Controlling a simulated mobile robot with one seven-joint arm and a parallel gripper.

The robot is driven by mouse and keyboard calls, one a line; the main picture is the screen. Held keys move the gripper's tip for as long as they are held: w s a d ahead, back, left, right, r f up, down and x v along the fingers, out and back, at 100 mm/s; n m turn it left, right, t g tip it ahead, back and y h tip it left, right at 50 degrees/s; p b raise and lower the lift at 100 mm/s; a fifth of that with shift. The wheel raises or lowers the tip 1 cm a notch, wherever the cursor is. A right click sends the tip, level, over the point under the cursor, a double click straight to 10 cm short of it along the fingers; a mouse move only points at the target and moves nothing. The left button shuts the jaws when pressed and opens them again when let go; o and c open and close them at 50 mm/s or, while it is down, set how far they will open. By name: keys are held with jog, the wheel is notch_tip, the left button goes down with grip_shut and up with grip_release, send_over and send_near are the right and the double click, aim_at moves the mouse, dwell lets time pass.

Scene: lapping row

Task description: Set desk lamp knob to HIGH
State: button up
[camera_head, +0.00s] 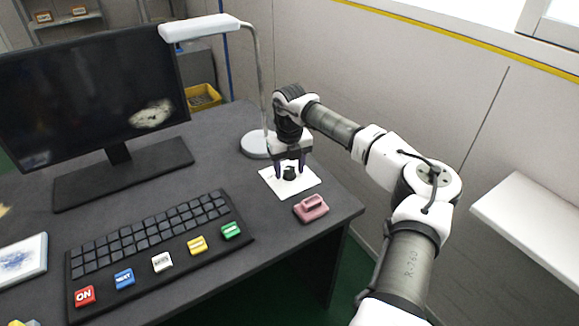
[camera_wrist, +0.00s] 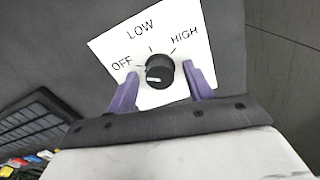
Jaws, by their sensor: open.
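The desk lamp (camera_head: 200,27) stands at the back of the desk, with a white head, a bent grey stem and a round base (camera_head: 255,145). Its black knob (camera_head: 289,174) is on a white card (camera_head: 306,187). In the wrist view the knob (camera_wrist: 160,66) sits below the labels OFF, LOW and HIGH on the card (camera_wrist: 110,45). A short white mark shows on the knob's lower left, nearest the OFF side; its exact direction is hard to tell. My gripper (camera_head: 289,168) points down over the knob. Its purple fingers (camera_wrist: 160,70) are open, one on each side of it, contact unclear.
A pink block with a raised grip (camera_head: 311,208) lies just in front of the card, near the desk's right edge. A keyboard (camera_head: 150,240) with several coloured keys and a monitor (camera_head: 90,85) are to the left. A white ledge (camera_head: 530,225) is at far right.

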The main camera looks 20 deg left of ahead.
jog(key=c, duration=1)
jog(key=shift+o, duration=0.2)
jog(key=shift+m, duration=0.3)
jog(key=m, duration=0.4)
jog(key=m+b, duration=0.1)
jog(key=m, duration=0.4)
jog(key=shift+m, duration=0.4)
jog(key=m+b, duration=0.1)
jog(key=m, duration=0.6)
jog(key=shift+w+b, duration=0.1)
jog(key=shift+b, duration=0.2)
jog(key=m+b, duration=0.1)
jog(key=m, duration=0.5)
jog(key=shift+m, duration=0.3)
